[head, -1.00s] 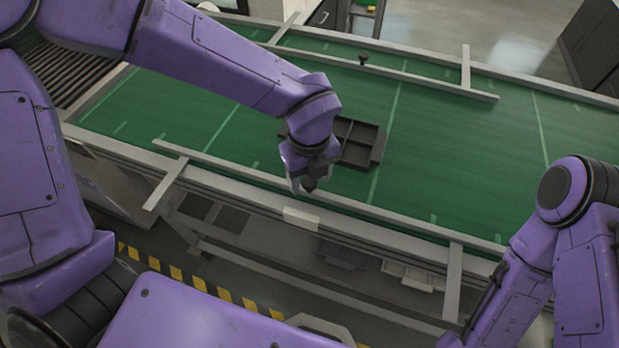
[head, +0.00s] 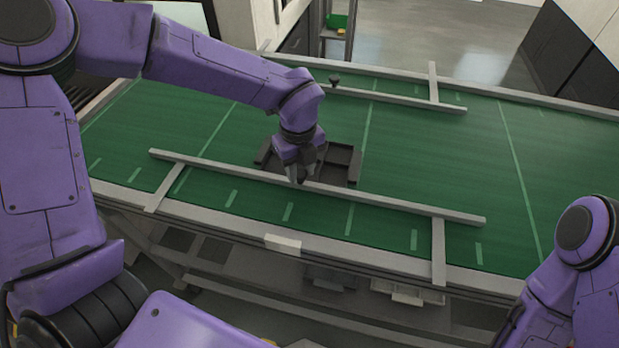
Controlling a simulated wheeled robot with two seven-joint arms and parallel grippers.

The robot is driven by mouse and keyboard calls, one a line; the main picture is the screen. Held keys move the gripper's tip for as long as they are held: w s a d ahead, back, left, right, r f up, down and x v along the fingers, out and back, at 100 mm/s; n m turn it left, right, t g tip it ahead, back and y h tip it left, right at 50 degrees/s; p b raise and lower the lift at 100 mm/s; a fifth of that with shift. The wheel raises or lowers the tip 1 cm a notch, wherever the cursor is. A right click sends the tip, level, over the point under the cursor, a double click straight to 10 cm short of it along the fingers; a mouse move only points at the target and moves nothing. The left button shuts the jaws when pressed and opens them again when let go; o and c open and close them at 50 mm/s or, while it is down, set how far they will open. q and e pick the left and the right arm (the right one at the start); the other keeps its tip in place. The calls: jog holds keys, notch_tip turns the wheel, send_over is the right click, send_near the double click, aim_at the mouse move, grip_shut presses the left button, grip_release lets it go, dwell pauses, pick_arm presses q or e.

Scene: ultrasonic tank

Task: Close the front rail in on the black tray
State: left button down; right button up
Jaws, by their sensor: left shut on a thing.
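The front rail (head: 400,203) is a long grey bar lying across the green belt, with an arm toward the near edge at each end. The black tray (head: 356,166) is a dark, divided tray on the belt just behind the rail's middle. The rail runs right along the tray's near side; I cannot tell whether they touch. My left gripper (head: 298,180) points down at the rail's middle, shut on the rail's grip, which its fingers hide. It also covers part of the tray. My right arm shows at the lower right, but its gripper is out of view.
The rear rail (head: 400,98) with a black knob (head: 334,80) lies behind the tray, with belt free between them. The green belt (head: 450,150) is clear to the right. A grey frame edge (head: 350,256) with a pale block (head: 283,243) runs along the front.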

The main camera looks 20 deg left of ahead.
pick_arm(q)
jog(key=shift+s, duration=0.25)
jog(key=c, duration=0.8)
grip_release()
jog(key=shift+c, duration=0.2)
jog(key=shift+o, duration=0.5)
notch_tip(320, 180, up, 10)
jog(key=b, duration=0.2)
jog(key=shift+r, duration=0.25)
